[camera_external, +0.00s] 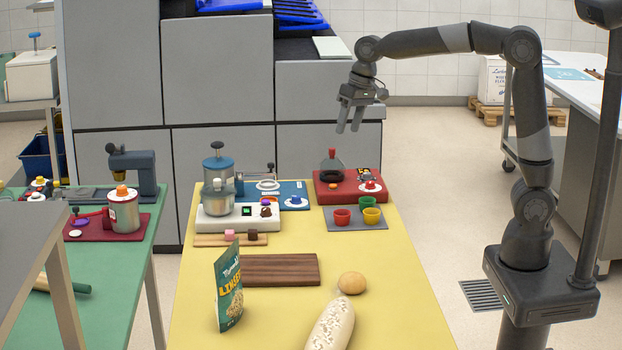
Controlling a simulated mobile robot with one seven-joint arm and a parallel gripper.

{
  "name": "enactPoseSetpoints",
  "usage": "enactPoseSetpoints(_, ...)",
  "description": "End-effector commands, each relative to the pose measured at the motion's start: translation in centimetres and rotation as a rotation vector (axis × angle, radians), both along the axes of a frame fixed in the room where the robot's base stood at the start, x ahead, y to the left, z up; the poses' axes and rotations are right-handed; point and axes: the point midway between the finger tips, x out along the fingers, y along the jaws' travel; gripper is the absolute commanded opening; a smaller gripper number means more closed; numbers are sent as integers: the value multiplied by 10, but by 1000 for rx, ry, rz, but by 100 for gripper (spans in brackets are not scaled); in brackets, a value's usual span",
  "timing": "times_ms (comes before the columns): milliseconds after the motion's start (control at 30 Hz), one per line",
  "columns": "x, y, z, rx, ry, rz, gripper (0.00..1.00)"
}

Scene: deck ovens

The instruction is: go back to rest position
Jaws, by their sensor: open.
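My gripper (350,127) hangs in the air with its fingers pointing down, above the back right part of the yellow table (420,318). It is open, and I see nothing between its fingers. My arm reaches left from its base at the right of the table, with the elbow raised high.
Small coloured cups (371,216) stand on a grey mat. A white machine (238,216), a brown board (276,269), a green pouch (229,288), a round bun (352,283) and a long loaf (332,325) are on the table. A grey cabinet (217,80) stands behind.

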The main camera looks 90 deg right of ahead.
Motion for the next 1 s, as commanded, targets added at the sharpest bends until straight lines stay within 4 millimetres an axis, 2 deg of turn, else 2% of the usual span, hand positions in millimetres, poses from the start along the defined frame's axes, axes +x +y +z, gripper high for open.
enactPoseSetpoints(33, -15, 17, 6, -8, -16, 41, 52)
enactPoseSetpoints(233, -69, 68, 13, -57, -69, 204, 52)
enactPoseSetpoints(500, -148, 125, 1, -137, -138, 423, 52)
enactPoseSetpoints(700, -204, 155, -22, -208, -186, 576, 52)
enactPoseSetpoints(800, -224, 163, -34, -238, -204, 634, 52)
enactPoseSetpoints(1000, -245, 171, -49, -274, -224, 697, 52)
